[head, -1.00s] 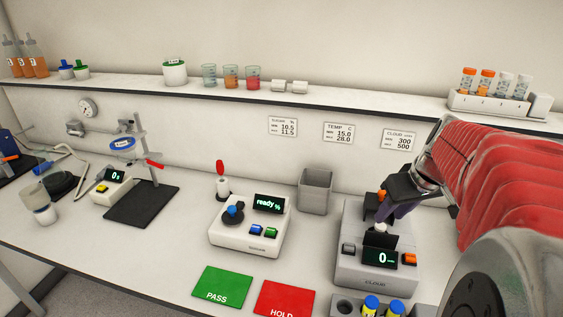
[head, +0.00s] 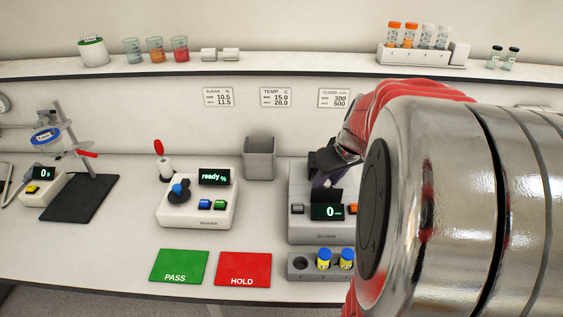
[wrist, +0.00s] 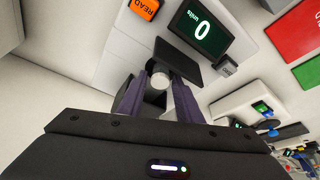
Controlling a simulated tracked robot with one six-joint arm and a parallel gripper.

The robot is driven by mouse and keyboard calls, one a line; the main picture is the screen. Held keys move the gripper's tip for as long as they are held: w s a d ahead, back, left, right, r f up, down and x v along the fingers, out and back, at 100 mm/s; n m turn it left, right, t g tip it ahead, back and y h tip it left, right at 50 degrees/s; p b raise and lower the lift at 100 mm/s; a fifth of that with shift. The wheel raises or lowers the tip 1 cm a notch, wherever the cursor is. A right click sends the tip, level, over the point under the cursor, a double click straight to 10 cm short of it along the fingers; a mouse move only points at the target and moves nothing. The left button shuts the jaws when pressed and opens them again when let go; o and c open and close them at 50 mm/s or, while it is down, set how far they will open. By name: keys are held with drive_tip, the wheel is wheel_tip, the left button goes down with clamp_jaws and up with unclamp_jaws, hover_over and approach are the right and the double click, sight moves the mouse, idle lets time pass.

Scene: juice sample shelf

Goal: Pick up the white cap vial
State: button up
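The vial is mostly hidden there.
The meter's screen (head: 327,212) reads 0. A rack (head: 299,271) with two yellow, blue-capped vials stands in front. A grey bin (head: 260,158) and the sugar meter (head: 205,214) stand left. The green PASS mat (head: 179,266) and red HOLD mat (head: 243,269) are clear.

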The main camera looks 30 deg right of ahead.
drive_tip(key=shift+f, duration=0.1)
idle(0.5)
clamp_jaws()
